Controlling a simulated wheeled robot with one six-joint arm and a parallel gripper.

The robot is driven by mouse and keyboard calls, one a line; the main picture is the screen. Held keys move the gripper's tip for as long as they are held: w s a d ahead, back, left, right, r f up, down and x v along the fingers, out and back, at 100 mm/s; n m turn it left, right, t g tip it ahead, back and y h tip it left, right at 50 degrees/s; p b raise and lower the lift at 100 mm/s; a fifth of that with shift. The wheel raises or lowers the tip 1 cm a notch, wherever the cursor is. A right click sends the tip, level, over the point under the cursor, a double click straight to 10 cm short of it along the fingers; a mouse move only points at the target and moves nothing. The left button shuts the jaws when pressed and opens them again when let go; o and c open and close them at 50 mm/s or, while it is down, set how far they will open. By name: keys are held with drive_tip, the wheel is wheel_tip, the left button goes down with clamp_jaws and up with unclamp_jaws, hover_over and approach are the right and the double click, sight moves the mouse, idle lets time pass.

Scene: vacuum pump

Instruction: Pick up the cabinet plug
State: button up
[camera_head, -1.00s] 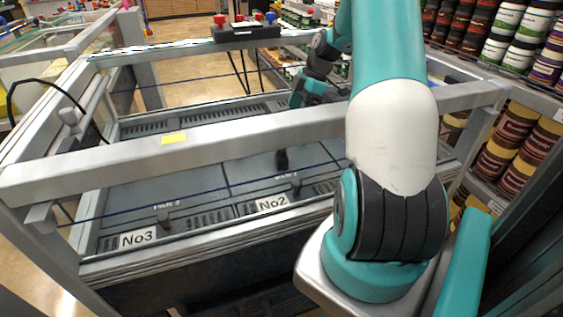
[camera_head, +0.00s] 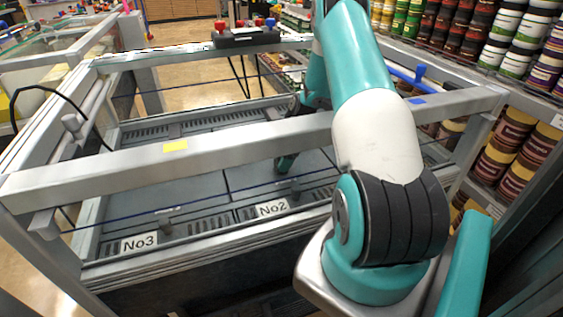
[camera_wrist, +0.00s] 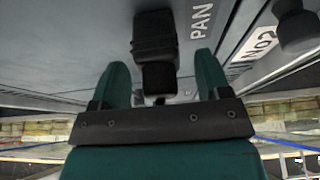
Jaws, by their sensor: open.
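The cabinet plug (camera_wrist: 155,36) appears to be the black block on the grey panel in the wrist view. My gripper (camera_wrist: 160,64) is open there, with one teal finger on each side of the plug's near part. Gaps show between the fingers and the plug, and I see no contact. In the head view my gripper (camera_head: 286,162) is down at the cabinet's grey top panel, behind the front metal rail. The plug is hidden there by my gripper and the rail.
The front rail (camera_head: 130,160) crosses between the camera and the panel. A dark knob (camera_wrist: 298,25) stands at right in the wrist view. The No2 label (camera_head: 272,208) and No3 label (camera_head: 139,242) sit on the near edge. Stacked cans (camera_head: 515,130) fill the right side.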

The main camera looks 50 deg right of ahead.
drive_tip(key=shift+w+a+f, duration=0.1)
drive_tip(key=shift+a+f, duration=0.05)
drive_tip(key=shift+f, duration=0.35)
drive_tip(key=c, duration=1)
drive_tip(key=shift+c, duration=0.2)
drive_tip(key=shift+r, duration=0.15)
